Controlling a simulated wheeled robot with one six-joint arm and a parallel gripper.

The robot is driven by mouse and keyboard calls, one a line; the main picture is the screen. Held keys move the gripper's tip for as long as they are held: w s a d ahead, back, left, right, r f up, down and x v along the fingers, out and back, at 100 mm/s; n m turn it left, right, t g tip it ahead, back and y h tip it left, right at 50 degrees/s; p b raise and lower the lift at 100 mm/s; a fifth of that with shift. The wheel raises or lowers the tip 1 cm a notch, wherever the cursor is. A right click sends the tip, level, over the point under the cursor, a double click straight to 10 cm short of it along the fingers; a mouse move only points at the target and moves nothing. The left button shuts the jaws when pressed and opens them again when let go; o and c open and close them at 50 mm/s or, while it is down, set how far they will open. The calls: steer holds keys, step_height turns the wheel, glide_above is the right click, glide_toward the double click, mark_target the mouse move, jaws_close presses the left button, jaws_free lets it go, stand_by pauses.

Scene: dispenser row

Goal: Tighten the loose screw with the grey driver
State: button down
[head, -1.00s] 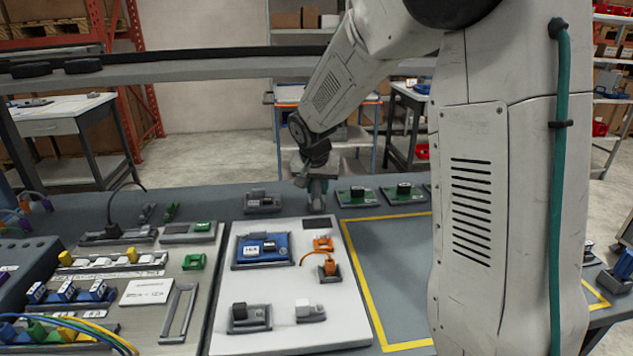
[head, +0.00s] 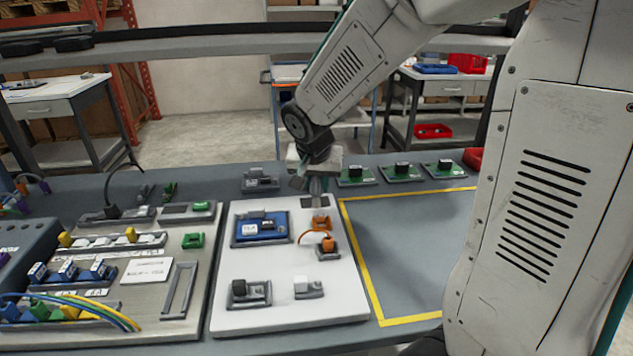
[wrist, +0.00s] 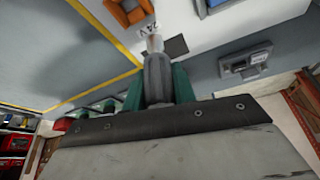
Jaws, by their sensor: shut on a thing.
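My gripper (head: 317,182) is above the back edge of the white panel (head: 290,316). In the wrist view its green jaws (wrist: 158,88) are shut on the grey driver (wrist: 157,76). The driver's pale tip points away from the gripper, towards the panel beside a dark square and a small printed label. I cannot tell whether the tip touches anything. I cannot make out the loose screw in either view. An orange part (head: 321,224) sits on the panel just in front of the gripper in the head view; an orange part also shows in the wrist view (wrist: 124,12).
A blue device (head: 246,238) and several small grey holders share the white panel. Green boards (head: 400,171) stand along the back right. A yellow-framed area (head: 405,240) right of the panel is bare. A panel with coloured connectors and wires (head: 90,300) lies left.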

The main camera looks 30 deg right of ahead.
steer(key=shift+r, duration=2.55)
steer(key=shift+s, duration=0.1)
